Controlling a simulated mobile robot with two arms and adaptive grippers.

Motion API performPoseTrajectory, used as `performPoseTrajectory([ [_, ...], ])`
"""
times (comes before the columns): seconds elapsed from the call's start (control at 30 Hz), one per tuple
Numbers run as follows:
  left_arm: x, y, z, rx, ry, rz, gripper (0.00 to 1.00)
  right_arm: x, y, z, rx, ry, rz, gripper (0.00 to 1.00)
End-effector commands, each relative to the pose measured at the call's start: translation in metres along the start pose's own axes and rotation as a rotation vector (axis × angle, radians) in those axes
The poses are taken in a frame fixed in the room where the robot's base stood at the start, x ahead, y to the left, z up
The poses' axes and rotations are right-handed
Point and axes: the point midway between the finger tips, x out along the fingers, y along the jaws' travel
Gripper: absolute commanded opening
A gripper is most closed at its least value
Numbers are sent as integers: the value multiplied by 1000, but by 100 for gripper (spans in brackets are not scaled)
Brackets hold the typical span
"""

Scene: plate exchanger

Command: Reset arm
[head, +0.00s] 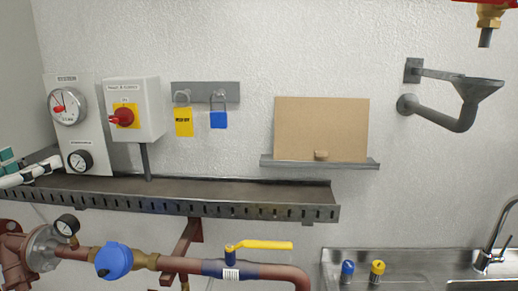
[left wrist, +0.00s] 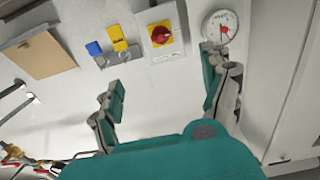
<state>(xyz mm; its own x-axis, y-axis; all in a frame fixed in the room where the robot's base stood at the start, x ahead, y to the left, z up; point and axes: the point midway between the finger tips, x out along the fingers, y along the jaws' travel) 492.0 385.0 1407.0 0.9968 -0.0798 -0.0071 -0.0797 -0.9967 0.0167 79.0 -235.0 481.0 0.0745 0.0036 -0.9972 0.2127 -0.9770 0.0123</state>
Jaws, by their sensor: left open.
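My left gripper (head: 9,162) shows only in part at the left edge of the head view, beside the gauge panel (head: 80,135) and above the left end of the metal tray. In the left wrist view my left gripper (left wrist: 163,82) is open, with its two teal-padded fingers spread and nothing between them. Beyond the fingers are the isolator box with its red and yellow rotary switch (left wrist: 161,34) and a round gauge (left wrist: 220,27). My right gripper is in neither view.
A perforated metal tray (head: 190,207) runs along the wall. A sink (head: 420,268) stands right.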

Motion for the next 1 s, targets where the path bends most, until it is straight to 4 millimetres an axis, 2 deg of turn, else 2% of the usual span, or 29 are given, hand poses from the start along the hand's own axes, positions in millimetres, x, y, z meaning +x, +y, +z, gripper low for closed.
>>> performPoseTrajectory([
  [0.03,2,1,6,-1,-12,0,81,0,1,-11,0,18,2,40],
  [0.1,5,2,15,0,-32,-3,81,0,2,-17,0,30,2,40],
  [0.33,15,6,51,4,-104,-11,81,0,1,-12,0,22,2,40],
  [0.47,20,11,82,9,-166,-16,81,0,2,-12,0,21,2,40],
  [0.57,24,16,114,13,-231,-22,81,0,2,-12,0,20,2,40],
  [0.67,26,23,151,19,-304,-25,81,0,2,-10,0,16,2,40],
  [0.77,22,34,200,27,-401,-27,81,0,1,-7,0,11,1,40],
  [0.87,10,52,263,38,-533,-26,81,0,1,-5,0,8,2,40],
  [0.9,1,61,292,42,-593,-24,81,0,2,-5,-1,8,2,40],
  [1.0,-30,86,357,58,-744,-16,81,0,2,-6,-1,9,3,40],
])
